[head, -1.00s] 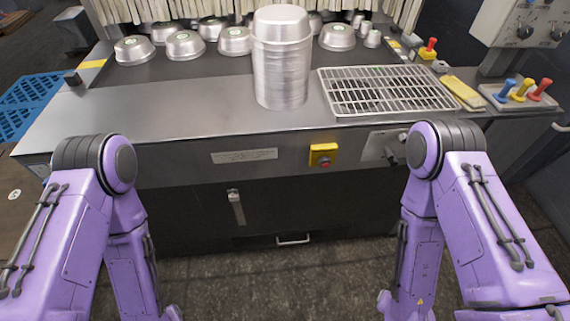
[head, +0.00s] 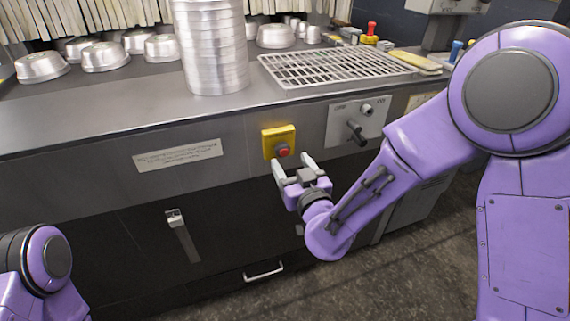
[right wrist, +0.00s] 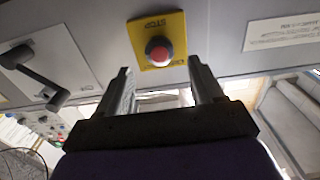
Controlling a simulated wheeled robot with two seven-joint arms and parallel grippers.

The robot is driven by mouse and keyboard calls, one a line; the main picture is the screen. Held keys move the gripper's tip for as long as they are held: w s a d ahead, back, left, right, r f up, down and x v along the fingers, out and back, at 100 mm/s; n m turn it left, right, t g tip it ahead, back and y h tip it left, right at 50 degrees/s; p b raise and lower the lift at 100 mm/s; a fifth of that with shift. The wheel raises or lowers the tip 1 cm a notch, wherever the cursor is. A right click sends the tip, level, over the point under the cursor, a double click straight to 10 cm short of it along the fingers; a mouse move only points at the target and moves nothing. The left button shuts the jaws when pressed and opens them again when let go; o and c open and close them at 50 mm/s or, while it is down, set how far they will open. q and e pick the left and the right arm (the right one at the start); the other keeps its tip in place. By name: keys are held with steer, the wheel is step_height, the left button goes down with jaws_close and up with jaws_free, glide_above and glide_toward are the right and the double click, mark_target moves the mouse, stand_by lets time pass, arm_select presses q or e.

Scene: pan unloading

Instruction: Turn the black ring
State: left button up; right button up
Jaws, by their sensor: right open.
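The yellow plate (head: 279,131) with a red stop button (head: 283,150) is on the front panel of the metal counter. In the right wrist view the red button (right wrist: 160,55) has a dark, narrow ring (right wrist: 149,43) around its base, on the yellow plate (right wrist: 175,27). My right gripper (head: 294,163) is open and empty, just below and in front of the button. In the right wrist view its two fingers (right wrist: 160,72) point toward the plate, with the button between and beyond their tips. They appear apart from it. My left gripper is out of view.
A panel with a black lever (head: 356,132) and a knob is right of the plate. A label (head: 178,154) is to the left. Stacked pans (head: 214,55) and a wire rack (head: 335,68) stand on the counter (head: 110,112). A drawer handle (head: 263,272) is below.

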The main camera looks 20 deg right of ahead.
mark_target(285, 152)
steer(key=w, duration=0.4)
steer(key=shift+w, duration=0.35)
steer(key=c, duration=1)
steer(key=shift+c, duration=0.2)
steer(key=m, duration=0.3)
steer(key=shift+m, duration=0.4)
steer(key=shift+d+m, duration=0.1)
steer(key=shift+m, duration=2.1)
